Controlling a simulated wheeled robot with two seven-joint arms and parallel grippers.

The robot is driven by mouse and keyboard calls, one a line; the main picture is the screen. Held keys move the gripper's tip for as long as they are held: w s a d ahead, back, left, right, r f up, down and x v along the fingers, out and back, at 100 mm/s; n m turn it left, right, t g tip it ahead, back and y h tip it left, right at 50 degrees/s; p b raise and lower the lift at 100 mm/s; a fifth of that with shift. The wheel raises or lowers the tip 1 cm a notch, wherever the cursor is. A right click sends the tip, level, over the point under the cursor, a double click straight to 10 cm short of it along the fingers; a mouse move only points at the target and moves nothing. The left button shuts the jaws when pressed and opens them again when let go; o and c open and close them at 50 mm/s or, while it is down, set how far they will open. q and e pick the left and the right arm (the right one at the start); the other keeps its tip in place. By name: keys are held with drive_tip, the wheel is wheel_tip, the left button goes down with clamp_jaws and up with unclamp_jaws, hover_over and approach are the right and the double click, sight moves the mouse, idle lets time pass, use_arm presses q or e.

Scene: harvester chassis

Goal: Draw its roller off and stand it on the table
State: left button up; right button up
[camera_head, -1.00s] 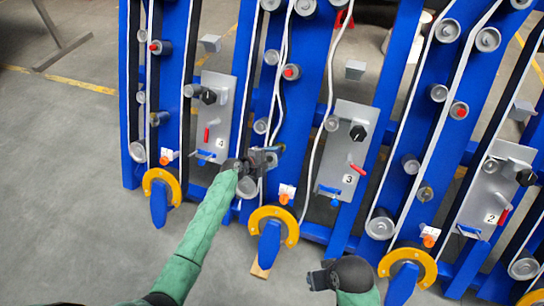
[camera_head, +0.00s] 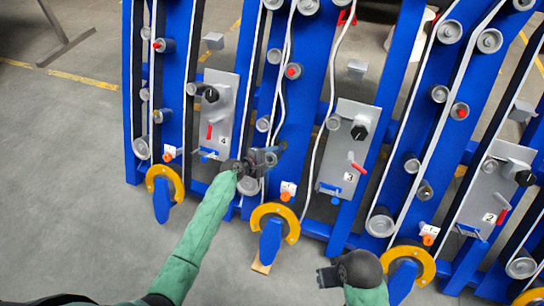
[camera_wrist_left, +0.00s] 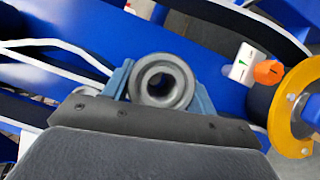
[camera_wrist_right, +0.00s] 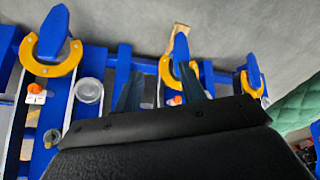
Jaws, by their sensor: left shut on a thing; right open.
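My left gripper (camera_head: 268,158) is at the lower part of the second blue belt frame from the left. In the left wrist view its two blue fingers are shut on a grey roller (camera_wrist_left: 178,92), one on each side. The roller is seen end-on, with a pale ring and a dark centre. I cannot tell whether it is still on its pin; in the head view the gripper mostly hides it. My right gripper (camera_head: 326,277) is at the lower middle, in front of the frames. In the right wrist view its fingers (camera_wrist_right: 163,92) are apart and empty. No table is in view.
A larger grey roller (camera_head: 248,186) is just below the left gripper. A yellow ring guard (camera_head: 292,226), an orange knob (camera_head: 286,196) and panel 3 (camera_head: 345,150) are close by. White cords hang along the blue frames. The grey floor (camera_head: 70,190) at left is clear.

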use_arm(q)
drive_tip(key=shift+s+r, duration=0.1)
drive_tip(key=shift+r, duration=0.1)
drive_tip(key=shift+s, duration=0.1)
drive_tip(key=shift+s+a+r+p, duration=0.1)
drive_tip(key=shift+s+r+p, duration=0.15)
drive_tip(key=shift+p, duration=0.2)
drive_tip(key=shift+s+a+r+p, duration=0.1)
drive_tip(key=shift+s+r+p, duration=0.15)
drive_tip(key=shift+p, duration=0.1)
drive_tip(key=shift+s, duration=0.2)
use_arm(e)
drive_tip(key=f, duration=0.1)
drive_tip(key=d+f, duration=0.1)
drive_tip(key=shift+w+f, duration=0.3)
drive_tip(key=shift+f, duration=0.05)
use_arm(q)
drive_tip(key=shift+r, duration=0.1)
use_arm(e)
drive_tip(key=shift+a+r, duration=0.1)
drive_tip(key=shift+a, duration=0.05)
